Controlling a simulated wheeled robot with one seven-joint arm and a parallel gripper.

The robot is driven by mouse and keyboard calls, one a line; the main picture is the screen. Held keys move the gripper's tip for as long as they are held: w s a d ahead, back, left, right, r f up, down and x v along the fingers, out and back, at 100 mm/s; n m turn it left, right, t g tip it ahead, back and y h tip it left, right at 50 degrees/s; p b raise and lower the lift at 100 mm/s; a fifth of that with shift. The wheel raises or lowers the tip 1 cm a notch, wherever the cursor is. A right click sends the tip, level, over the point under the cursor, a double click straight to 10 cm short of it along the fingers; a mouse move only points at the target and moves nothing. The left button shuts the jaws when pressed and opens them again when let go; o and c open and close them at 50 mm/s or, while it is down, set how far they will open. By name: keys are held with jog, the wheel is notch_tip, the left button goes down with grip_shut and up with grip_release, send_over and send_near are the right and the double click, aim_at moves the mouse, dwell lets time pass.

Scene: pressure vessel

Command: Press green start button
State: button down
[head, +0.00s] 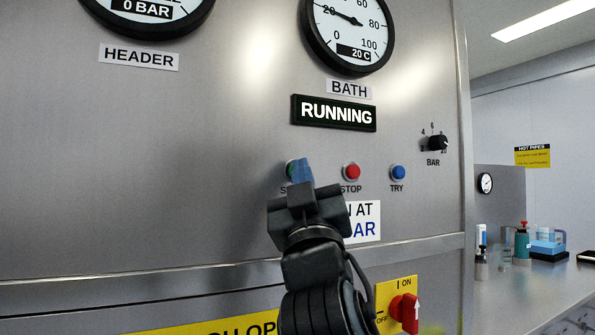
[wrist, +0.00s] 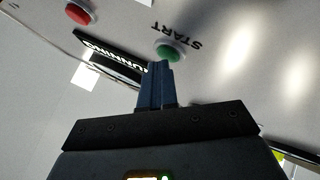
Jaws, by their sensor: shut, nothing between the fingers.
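The green start button (head: 290,168) sits on the steel panel, mostly hidden behind my gripper in the head view. In the wrist view the green button (wrist: 170,52) shows just beyond the fingertips, with the word START beside it. My gripper (head: 302,166) is shut and empty, its blue fingers pointing at the panel. In the wrist view the fingertips (wrist: 159,66) overlap the button's lower edge; I cannot tell whether they touch it. The display (head: 335,113) above reads RUNNING.
The red stop button (head: 351,171) and blue try button (head: 397,172) are to the right. A BAR knob (head: 437,143) is further right. A red rotary switch (head: 404,308) on a yellow plate is below. Gauges, including the bath gauge (head: 348,30), are above.

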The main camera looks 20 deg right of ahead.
jog(key=shift+s+f, duration=0.1)
jog(key=shift+s, duration=0.2)
jog(key=s+p, duration=0.1)
jog(key=s, duration=0.5)
dwell(0.4)
dwell(0.7)
jog(key=s+f+n+g+y, duration=0.2)
jog(key=s+f+y, duration=0.25)
jog(key=f, duration=0.95)
jog(key=s+f+n+g+y, duration=0.2)
jog(key=s+f+y, duration=0.25)
jog(key=f, duration=1.05)
jog(key=s+f+m+g, duration=0.1)
jog(key=s+f, duration=0.3)
jog(key=s, duration=0.5)
jog(key=s+f+m+g, duration=0.1)
jog(key=s+f+g, duration=0.2)
jog(key=s, duration=0.7)
jog(key=s+f+m+g, duration=0.2)
jog(key=s+f, duration=0.3)
jog(key=s, duration=0.4)
jog(key=shift+s+d+f+h, duration=0.25)
jog(key=shift+f+h, duration=0.15)
